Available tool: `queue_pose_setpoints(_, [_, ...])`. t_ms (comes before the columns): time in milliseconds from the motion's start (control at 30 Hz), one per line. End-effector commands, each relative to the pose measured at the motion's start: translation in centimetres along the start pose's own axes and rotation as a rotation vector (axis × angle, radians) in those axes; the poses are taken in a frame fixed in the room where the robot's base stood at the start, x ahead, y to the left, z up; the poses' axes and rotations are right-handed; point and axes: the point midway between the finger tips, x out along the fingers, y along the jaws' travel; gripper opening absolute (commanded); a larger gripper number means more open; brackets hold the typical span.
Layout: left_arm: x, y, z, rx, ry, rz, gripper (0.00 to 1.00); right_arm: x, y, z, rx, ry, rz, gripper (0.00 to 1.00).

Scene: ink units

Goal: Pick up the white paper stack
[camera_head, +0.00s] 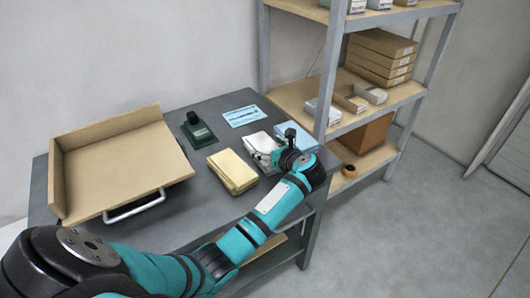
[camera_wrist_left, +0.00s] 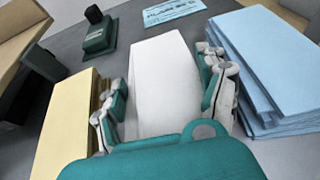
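The white paper stack (camera_head: 259,142) lies on the dark grey table (camera_head: 220,109), between a yellow paper stack (camera_head: 232,170) and a blue paper stack (camera_head: 297,134). My left gripper (camera_head: 272,157) is over it, and my wrist partly hides it in the head view. In the left wrist view, the white stack (camera_wrist_left: 165,75) lies between the two spread fingers of the left gripper (camera_wrist_left: 164,82). One finger is on the yellow stack's side and the other on the blue stack's side. The fingers look open, close beside its edges; I see no clear grip. My right gripper is not in view.
A cardboard-coloured tray (camera_head: 118,160) with a metal handle stands on the left of the table. A dark green stamp-like object (camera_head: 197,131) and a blue printed sheet (camera_head: 242,116) lie behind the stacks. A shelf rack (camera_head: 329,75) with boxes stands close on the right.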

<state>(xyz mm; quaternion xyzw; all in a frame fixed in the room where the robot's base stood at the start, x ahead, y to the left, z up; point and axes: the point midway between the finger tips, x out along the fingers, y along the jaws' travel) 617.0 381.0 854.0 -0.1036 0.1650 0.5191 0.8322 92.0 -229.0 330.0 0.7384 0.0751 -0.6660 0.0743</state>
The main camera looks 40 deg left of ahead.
Motion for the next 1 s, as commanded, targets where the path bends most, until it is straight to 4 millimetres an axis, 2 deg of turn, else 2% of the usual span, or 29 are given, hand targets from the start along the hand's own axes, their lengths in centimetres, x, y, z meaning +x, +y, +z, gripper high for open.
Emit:
queue_pose_setpoints(33, [0.0, 0.1, 0.0, 0.001, 0.0, 0.002, 0.64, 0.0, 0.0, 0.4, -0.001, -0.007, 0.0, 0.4])
queue_pose_setpoints(400, [0.0, 0.0, 0.1, -0.001, -0.002, 0.001, 0.18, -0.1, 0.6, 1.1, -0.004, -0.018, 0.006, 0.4])
queue_pose_setpoints(667, [-0.1, 0.0, 0.4, -0.002, -0.002, 0.0, 0.18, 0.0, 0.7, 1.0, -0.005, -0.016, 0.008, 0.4])
queue_pose_setpoints(767, [-0.6, -0.1, 1.5, -0.005, -0.003, -0.001, 0.18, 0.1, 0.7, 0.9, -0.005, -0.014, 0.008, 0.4])
queue_pose_setpoints(1000, [-2.4, -0.1, 5.9, -0.008, -0.002, -0.001, 0.18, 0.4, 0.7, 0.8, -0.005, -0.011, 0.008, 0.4])
